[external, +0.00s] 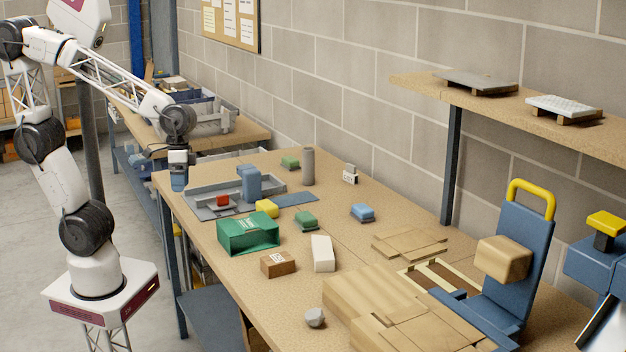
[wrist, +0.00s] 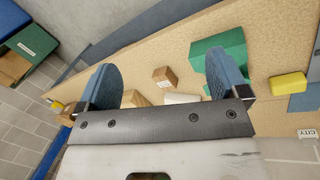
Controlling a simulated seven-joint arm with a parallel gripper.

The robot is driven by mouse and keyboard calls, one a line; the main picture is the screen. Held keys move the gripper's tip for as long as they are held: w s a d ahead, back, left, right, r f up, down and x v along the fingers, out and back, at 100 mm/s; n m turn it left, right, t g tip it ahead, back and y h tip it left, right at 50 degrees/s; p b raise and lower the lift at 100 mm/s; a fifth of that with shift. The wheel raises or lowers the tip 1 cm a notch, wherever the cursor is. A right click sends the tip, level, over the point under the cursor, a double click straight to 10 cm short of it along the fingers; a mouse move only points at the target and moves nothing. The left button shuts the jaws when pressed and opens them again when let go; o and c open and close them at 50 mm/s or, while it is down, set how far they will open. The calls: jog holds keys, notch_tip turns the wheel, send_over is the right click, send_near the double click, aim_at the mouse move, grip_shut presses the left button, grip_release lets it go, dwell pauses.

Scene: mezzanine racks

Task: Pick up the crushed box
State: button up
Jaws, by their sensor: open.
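A small brown box (external: 278,264) with a white label sits upright on the workbench, in front of the green bin. It also shows in the wrist view (wrist: 165,77), between my two fingers in the picture but well beyond them. I cannot make out clear crushing on it, and no other box is plainly crushed. My gripper (external: 179,185) points down at the bench's left edge, beside the grey tray and apart from the brown box. In the wrist view its blue fingers (wrist: 163,65) are wide apart with nothing held.
A green bin (external: 262,233), a white block (external: 322,254) and a yellow block (external: 267,208) stand near the brown box. The grey tray (external: 200,203) holds red and blue items.

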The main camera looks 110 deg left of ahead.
jog(key=w+a+f+n+h, duration=0.1)
jog(key=w+n+h, duration=0.1)
jog(key=w, duration=0.3)
jog(key=w+a+f+n+h, duration=0.1)
jog(key=w+a+f+n, duration=0.15)
jog(key=w, duration=0.35)
jog(key=n+t+h, duration=0.4)
jog(key=n+h, duration=0.3)
jog(key=n, duration=0.6)
send_near(321, 237)
jog(key=x, duration=0.4)
jog(key=shift+w, duration=0.25)
jog(key=shift+d, duration=0.1)
jog(key=shift+x, duration=1.25)
jog(key=shift+x, duration=2.65)
jog(key=shift+s, duration=0.2)
